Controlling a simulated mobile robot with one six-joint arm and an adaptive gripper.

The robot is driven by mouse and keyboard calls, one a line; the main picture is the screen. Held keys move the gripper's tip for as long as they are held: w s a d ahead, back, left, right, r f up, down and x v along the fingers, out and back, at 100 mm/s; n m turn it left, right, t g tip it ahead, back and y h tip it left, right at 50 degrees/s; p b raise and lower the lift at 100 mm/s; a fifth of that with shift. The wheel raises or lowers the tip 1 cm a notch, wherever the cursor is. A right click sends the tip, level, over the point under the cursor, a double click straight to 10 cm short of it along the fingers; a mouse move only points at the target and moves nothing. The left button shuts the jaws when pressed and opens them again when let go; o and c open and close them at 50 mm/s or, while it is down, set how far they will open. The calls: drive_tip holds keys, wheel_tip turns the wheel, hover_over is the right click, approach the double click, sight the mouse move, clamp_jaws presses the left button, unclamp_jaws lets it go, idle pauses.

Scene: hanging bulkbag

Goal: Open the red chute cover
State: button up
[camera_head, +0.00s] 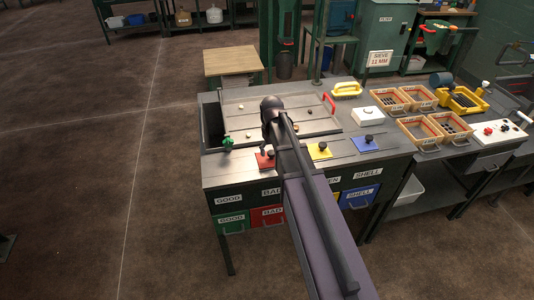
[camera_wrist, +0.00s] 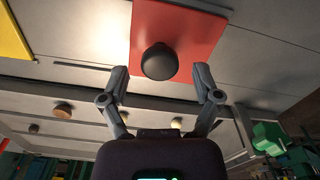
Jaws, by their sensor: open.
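The red chute cover (camera_head: 265,161) is a flat red plate with a dark knob, lying near the front of the grey bench top. My arm partly hides it in the head view. In the wrist view the red cover (camera_wrist: 178,28) fills the top middle, with its round dark knob (camera_wrist: 159,62) near its lower edge. My gripper (camera_wrist: 159,78) is open, with one finger on each side of the knob.
A yellow cover (camera_head: 320,151) and a blue cover (camera_head: 365,144) lie to the right. A green object (camera_head: 228,143) stands to the left. Behind is a tray with a red handle (camera_head: 329,103) and small round pieces. Labelled drawers (camera_head: 229,199) sit below.

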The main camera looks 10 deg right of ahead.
idle(0.3)
clamp_jaws()
